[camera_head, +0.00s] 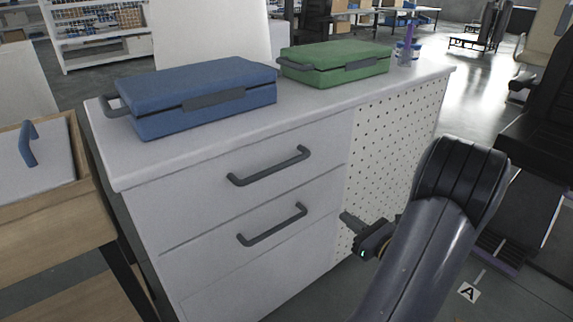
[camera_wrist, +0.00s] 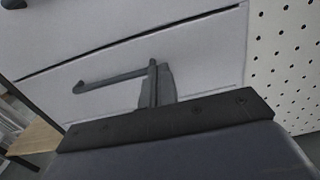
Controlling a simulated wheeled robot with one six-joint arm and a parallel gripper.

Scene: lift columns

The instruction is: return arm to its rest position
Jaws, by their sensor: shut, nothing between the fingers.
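My gripper (camera_head: 347,218) is at the lower right in the head view, in front of the cabinet's perforated side section and to the right of the lower drawer handle (camera_head: 272,226). My dark arm rises from the bottom edge, bends, and partly hides the cabinet. In the wrist view my gripper (camera_wrist: 153,68) is shut and empty, its fingers together. There its tip overlaps the right end of a drawer handle (camera_wrist: 105,82); I cannot tell whether they touch.
A white cabinet (camera_head: 230,222) has two drawers with dark handles. A blue case (camera_head: 200,88) and a green case (camera_head: 335,58) lie on its top. A wooden bench (camera_head: 50,235) stands at left. Dark equipment (camera_head: 540,150) stands at right, with open floor between.

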